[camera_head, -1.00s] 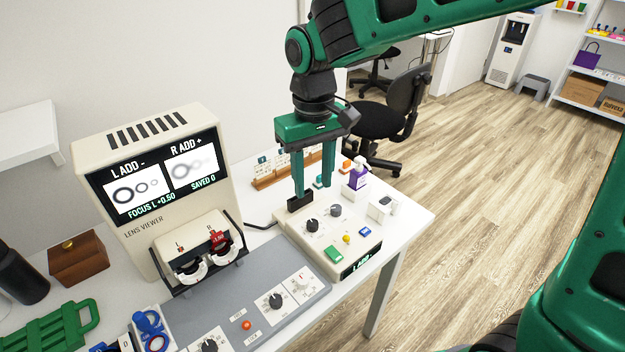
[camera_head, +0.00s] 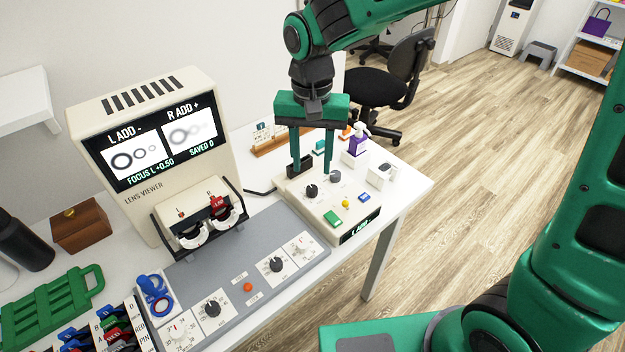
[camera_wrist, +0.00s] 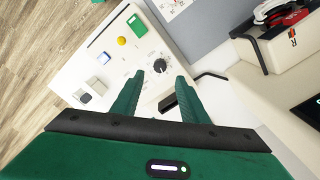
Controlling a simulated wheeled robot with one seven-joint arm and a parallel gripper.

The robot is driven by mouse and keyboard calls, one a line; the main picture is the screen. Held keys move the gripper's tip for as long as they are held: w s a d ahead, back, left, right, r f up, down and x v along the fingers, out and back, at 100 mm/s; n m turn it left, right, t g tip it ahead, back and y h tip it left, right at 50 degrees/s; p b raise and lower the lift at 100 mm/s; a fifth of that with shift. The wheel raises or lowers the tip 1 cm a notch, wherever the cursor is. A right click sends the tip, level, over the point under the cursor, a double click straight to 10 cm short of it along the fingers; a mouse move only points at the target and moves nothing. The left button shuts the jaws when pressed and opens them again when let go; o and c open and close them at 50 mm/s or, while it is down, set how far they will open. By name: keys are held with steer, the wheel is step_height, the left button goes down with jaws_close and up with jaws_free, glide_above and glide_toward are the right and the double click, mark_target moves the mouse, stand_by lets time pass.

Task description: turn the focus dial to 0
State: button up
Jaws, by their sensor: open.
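The lens viewer (camera_head: 146,205) has a screen (camera_head: 150,145) reading "FOCUS L +0.50" and "SAVED 0". A cream control box (camera_head: 305,208) carries a black dial (camera_head: 311,191) and a grey dial (camera_head: 335,176). Their labels are too small to read, so I cannot tell which is the focus dial. My gripper (camera_head: 312,168) points down, open and empty, over the back of this box. In the wrist view the black dial (camera_wrist: 160,66) shows in the gap between my fingertips (camera_wrist: 160,78), apparently apart from them. The grey dial is not clear there.
A black holder (camera_head: 299,165) stands close by my fingers. Green (camera_head: 332,218), yellow (camera_head: 345,203) and blue (camera_head: 364,197) buttons are on the box. A purple bottle (camera_head: 357,145) is behind right. A grey panel (camera_head: 240,265) with more dials (camera_head: 277,265) lies left. Floor to the right is clear.

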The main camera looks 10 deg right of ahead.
mark_target(312, 187)
step_height(312, 187, down, 7)
stand_by(0.3)
steer(key=shift+c, duration=0.2)
jaws_close()
